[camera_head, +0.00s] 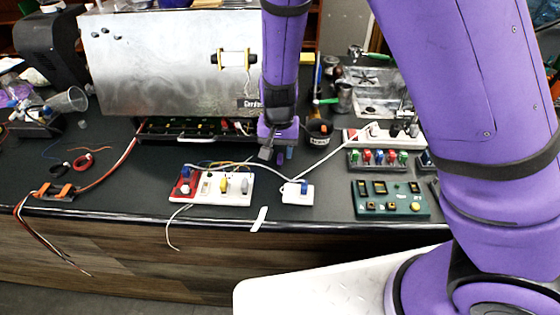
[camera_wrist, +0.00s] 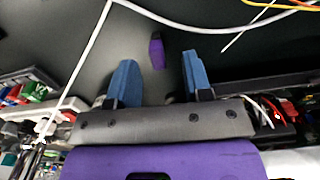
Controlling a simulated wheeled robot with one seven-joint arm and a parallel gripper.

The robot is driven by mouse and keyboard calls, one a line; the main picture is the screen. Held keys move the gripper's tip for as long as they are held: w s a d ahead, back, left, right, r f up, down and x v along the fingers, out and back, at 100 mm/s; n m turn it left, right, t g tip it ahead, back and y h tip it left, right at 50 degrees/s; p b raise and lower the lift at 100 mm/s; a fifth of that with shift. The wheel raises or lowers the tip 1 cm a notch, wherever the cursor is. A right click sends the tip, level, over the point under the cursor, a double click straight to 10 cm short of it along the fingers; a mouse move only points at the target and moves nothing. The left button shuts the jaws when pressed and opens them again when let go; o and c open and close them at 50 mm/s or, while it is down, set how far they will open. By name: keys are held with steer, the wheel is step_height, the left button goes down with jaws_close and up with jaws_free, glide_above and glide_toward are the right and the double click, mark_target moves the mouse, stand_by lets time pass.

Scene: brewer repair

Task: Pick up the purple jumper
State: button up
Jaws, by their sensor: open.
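The purple jumper (camera_wrist: 156,51) is a small dark purple block lying on the dark counter in the wrist view. My gripper (camera_wrist: 159,72) is open, with one blue fingertip on each side of the line to the jumper. The jumper shows between and just beyond the fingertips, with a gap on both sides, and nothing is held. In the head view my gripper (camera_head: 273,154) points down over the counter in front of the metal brewer housing. I cannot clearly tell the jumper from the fingers there.
A white cable (camera_head: 333,148) runs past the gripper to a small white module (camera_head: 298,193). A red and white board (camera_head: 213,187) lies at front left, and a green board (camera_head: 390,199) at right. The metal housing (camera_head: 165,65) stands close behind. The counter (camera_head: 130,185) has bare room left of the boards.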

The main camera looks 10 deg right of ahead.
mark_target(280, 157)
steer(key=shift+w+d+f, duration=0.1)
steer(key=shift+f, duration=0.8)
steer(key=shift+w+d+f, duration=0.1)
steer(key=shift+f, duration=0.75)
jaws_close()
